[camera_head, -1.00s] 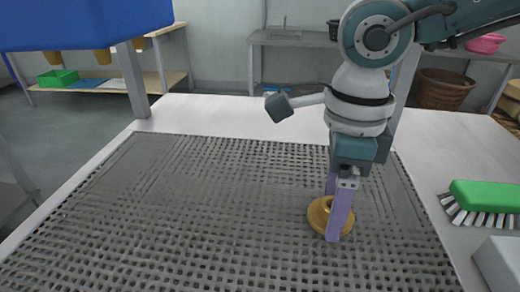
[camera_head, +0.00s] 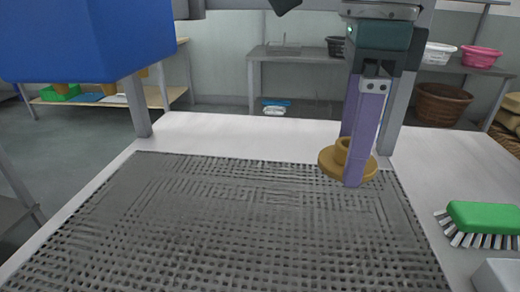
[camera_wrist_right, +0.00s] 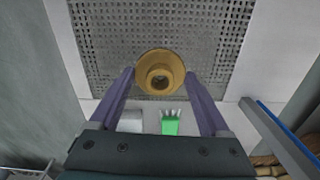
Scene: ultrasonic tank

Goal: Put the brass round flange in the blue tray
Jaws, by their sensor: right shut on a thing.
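The brass round flange (camera_head: 332,166) is a wide disc with a raised collar. My right gripper (camera_head: 352,168) is shut on it by the rim and holds it above the far right part of the perforated grey mesh. In the right wrist view the flange (camera_wrist_right: 160,93) sits between the two purple fingertips, with its central hole facing the camera. A large blue body (camera_head: 85,40) fills the upper left of the head view; I cannot tell whether it is the blue tray. My left gripper is not in view.
The grey mesh (camera_head: 215,230) lies in a white top and is bare. A green brush (camera_head: 485,216) and a pale block (camera_head: 497,275) are at the right. A grey post (camera_head: 400,105) stands behind the flange. A bench with bowls is at the back.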

